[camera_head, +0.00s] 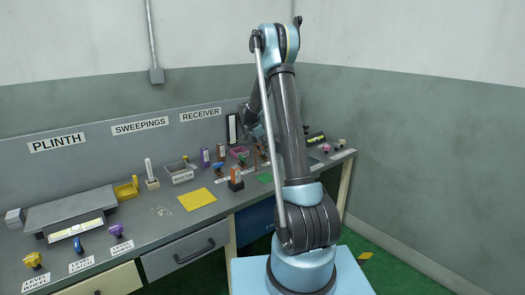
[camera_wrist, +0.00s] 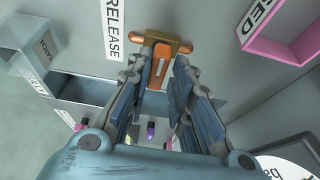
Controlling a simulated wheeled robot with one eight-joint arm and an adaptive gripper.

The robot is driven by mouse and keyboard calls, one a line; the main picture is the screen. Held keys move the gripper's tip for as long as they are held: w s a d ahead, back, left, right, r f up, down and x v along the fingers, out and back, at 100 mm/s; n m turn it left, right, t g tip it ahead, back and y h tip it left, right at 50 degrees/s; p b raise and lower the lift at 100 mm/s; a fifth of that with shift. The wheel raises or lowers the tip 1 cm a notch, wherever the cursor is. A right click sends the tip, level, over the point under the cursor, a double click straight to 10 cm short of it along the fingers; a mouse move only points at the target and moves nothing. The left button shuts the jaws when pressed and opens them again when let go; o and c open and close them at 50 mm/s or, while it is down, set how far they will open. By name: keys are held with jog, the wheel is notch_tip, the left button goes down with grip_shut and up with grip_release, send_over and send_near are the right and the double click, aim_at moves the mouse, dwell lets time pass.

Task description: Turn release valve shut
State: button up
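In the wrist view, an orange-and-brown T-shaped piece (camera_wrist: 160,66), which looks like the release valve handle, stands on the grey surface beside a white RELEASE label (camera_wrist: 111,28). Its crossbar lies across the picture just beyond my fingertips. My gripper (camera_wrist: 160,78) is open, its two blue-padded fingers on either side of the lower part of the handle. I see a gap between the pads; whether either finger touches the handle I cannot tell. In the head view my own arm hides most of this spot.
In the head view the grey bench (camera_head: 150,235) holds a yellow mat (camera_head: 197,199), a grey tray (camera_head: 180,174) and several small coloured pieces.

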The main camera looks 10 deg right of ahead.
jog(key=shift+o, duration=0.5)
jog(key=shift+r, duration=0.1)
jog(key=v, duration=1.1)
jog(key=shift+a+r, duration=0.2)
jog(key=shift+r, duration=0.1)
jog(key=shift+s, duration=0.1)
jog(key=s+d+r+n+y, duration=0.1)
jog(key=s+d+r+n, duration=0.1)
jog(key=s, duration=0.8)
jog(key=s+d+r+n, duration=0.1)
jog(key=s+r+n, duration=0.1)
jog(key=s, duration=0.7)
jog(key=s+d+r+n+y, duration=0.1)
jog(key=s+d+r+n, duration=0.15)
jog(key=s, duration=0.75)
jog(key=s+f+n, duration=0.2)
jog(key=s+f, duration=0.2)
jog(key=s, duration=0.4)
jog(key=s+f+n+y, duration=0.1)
jog(key=s+f, duration=0.3)
jog(key=s, duration=0.4)
jog(key=s+f+n, duration=0.3)
jog(key=s+f, duration=0.1)
jog(key=s, duration=0.5)
jog(key=shift+a+f+y, duration=0.25)
jog(key=shift+a+y, duration=0.15)
jog(key=shift+s, duration=0.1)
